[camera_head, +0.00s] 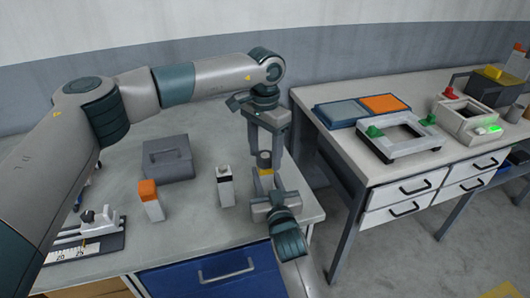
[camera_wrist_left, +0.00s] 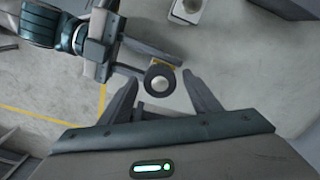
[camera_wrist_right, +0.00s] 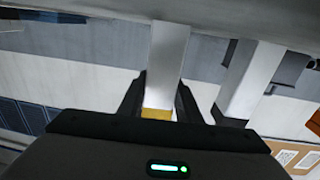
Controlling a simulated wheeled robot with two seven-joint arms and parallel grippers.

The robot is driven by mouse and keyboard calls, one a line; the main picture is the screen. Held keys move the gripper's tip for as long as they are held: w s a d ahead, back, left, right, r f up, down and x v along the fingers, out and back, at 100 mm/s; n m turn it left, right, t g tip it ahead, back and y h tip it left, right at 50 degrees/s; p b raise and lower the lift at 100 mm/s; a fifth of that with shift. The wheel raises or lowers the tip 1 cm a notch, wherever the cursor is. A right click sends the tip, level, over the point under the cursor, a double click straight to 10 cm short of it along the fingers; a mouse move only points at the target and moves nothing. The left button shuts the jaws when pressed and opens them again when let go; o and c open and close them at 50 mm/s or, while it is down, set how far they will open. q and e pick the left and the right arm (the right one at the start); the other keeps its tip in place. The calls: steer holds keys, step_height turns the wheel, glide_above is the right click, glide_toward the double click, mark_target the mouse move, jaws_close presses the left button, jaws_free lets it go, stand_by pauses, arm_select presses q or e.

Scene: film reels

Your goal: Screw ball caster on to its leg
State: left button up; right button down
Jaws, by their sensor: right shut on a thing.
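My left gripper (camera_head: 266,143) points down over the right part of the left table. In the left wrist view its fingers (camera_wrist_left: 161,80) are open, on either side of a dark ring with a pale round centre (camera_wrist_left: 159,83), apparently the ball caster. In the head view this shows as a dark cylinder (camera_head: 264,158) above a yellow band (camera_head: 266,171). My right gripper (camera_head: 272,200) is shut on the yellow-banded leg, upright below the dark cylinder. In the right wrist view the pale leg (camera_wrist_right: 168,60) stands between its fingers. Whether caster and leg are fully seated cannot be told.
A white block with a black band (camera_head: 225,186) and an orange-topped block (camera_head: 151,201) stand to the left. A grey case (camera_head: 167,160) is behind them, and a scale fixture (camera_head: 92,238) lies front left. A second table (camera_head: 375,180) with trays and frames stands right.

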arm_select(q)
steer(key=shift+r, duration=0.1)
steer(key=shift+r, duration=2.2)
steer(key=shift+c, duration=0.5)
